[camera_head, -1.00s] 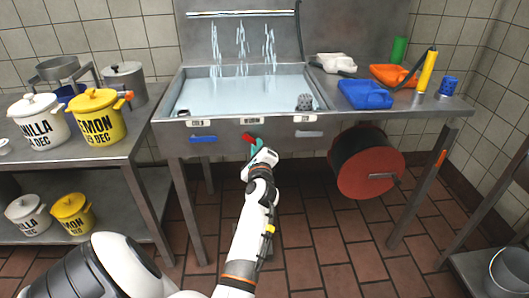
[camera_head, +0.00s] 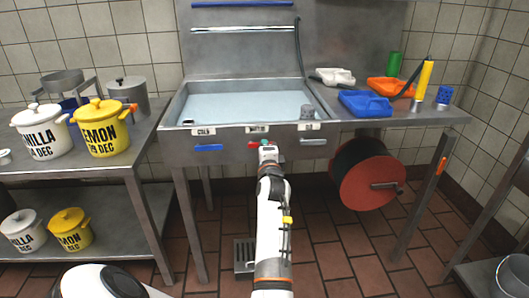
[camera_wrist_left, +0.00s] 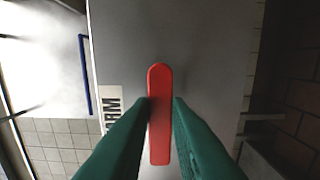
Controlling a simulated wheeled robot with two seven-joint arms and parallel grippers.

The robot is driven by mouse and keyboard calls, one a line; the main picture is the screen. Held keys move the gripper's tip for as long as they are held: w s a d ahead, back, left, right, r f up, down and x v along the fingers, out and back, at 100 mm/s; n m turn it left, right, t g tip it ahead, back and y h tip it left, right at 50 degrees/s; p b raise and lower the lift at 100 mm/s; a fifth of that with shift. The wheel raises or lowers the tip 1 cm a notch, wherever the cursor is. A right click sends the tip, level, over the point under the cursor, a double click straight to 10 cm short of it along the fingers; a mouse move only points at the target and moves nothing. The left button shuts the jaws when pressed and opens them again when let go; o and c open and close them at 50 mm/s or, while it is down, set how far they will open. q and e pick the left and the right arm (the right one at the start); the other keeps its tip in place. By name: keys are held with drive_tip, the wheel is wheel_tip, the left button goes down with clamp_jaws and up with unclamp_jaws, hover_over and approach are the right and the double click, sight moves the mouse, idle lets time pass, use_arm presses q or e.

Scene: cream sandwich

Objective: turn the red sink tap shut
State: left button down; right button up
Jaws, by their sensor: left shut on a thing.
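The red sink tap (camera_head: 253,143) is a lever on the sink's front panel, below the middle label. It lies about level, in line with the blue lever (camera_head: 208,148) and the grey lever (camera_head: 313,142). My left gripper (camera_head: 266,146) is at the red lever, partly hiding it in the head view. In the left wrist view the red lever (camera_wrist_left: 160,100) stands between my green fingers (camera_wrist_left: 160,125), which are shut on it. No water streams show over the sink basin (camera_head: 240,105). My right gripper is not in view.
A red hose reel (camera_head: 370,175) hangs under the counter to the right. Yellow and white pots, including the yellow lemon pot (camera_head: 100,130), stand on the left table (camera_head: 110,160). A blue container (camera_head: 365,103) sits on the right counter. The floor before the sink is clear.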

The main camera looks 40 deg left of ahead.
use_arm(q)
drive_tip(key=shift+r, duration=0.1)
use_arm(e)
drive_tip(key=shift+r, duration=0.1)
use_arm(q)
drive_tip(key=c, duration=1.4)
unclamp_jaws()
drive_tip(key=shift+o, duration=0.2)
